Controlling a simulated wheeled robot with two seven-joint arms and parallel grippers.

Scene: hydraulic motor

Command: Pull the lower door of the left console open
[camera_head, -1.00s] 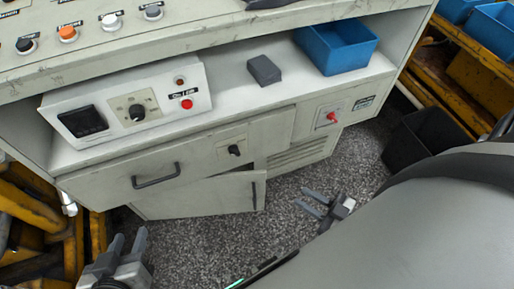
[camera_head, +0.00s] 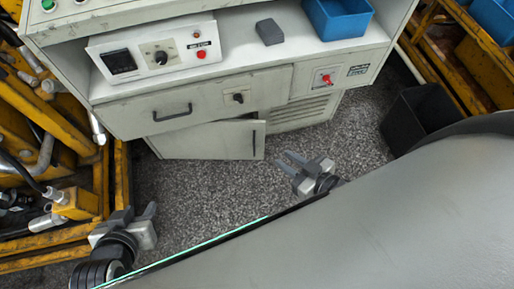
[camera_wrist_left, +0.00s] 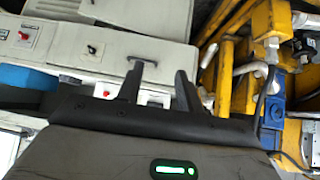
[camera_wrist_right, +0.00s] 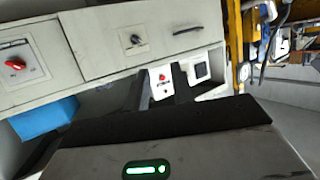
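The lower door (camera_head: 208,141) of the console is a pale grey panel under the drawer. It stands ajar, its right edge swung out, with a dark upright handle (camera_head: 254,139) near that edge. It also seems to show at the top of the left wrist view (camera_wrist_left: 150,14). My right gripper (camera_head: 284,160) is open and empty, just right of and below the door's handle, apart from it. My left gripper (camera_head: 139,211) is open and empty, lower left of the door. Both wrist views show nothing between the left fingers (camera_wrist_left: 158,78) or the right fingers (camera_wrist_right: 158,75).
The drawer (camera_head: 190,103) above the door is shut and has its own handle. Yellow frames with pipes (camera_head: 50,115) stand close at the left. A black bin (camera_head: 420,115) stands at the right. The speckled floor (camera_head: 215,190) before the door is clear.

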